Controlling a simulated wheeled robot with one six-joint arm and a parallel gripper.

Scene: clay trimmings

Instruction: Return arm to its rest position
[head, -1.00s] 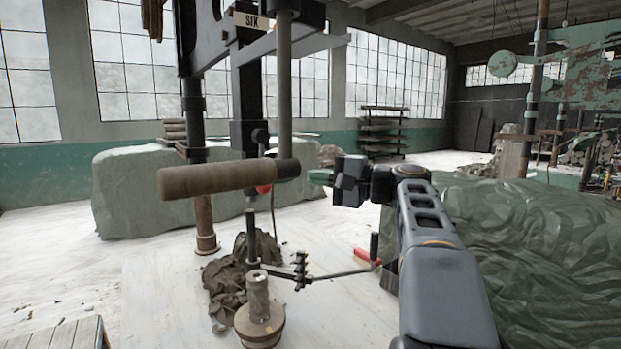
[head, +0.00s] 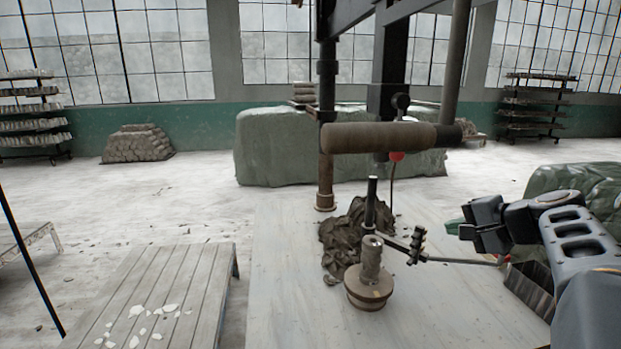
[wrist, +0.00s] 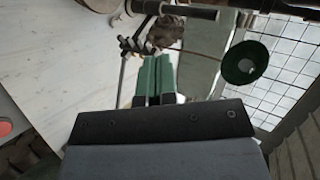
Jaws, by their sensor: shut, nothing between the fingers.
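My gripper (head: 454,226) is at the right of the head view, held out in front of my arm and above the pale floor plate. It is right of and lower than the brown barrel of the machine. In the wrist view its two green fingers (wrist: 156,62) lie side by side, shut, with nothing between them. My grey arm comes in from the lower right of the head view.
The brown barrel (head: 378,137) juts out from the machine. Below it stand a round pedestal (head: 369,290) and dark clay (head: 342,236). A thin rod with a black clamp (head: 417,245) reaches toward my gripper. A slatted table (head: 160,290) stands left. Green sheeting (head: 580,188) lies right.

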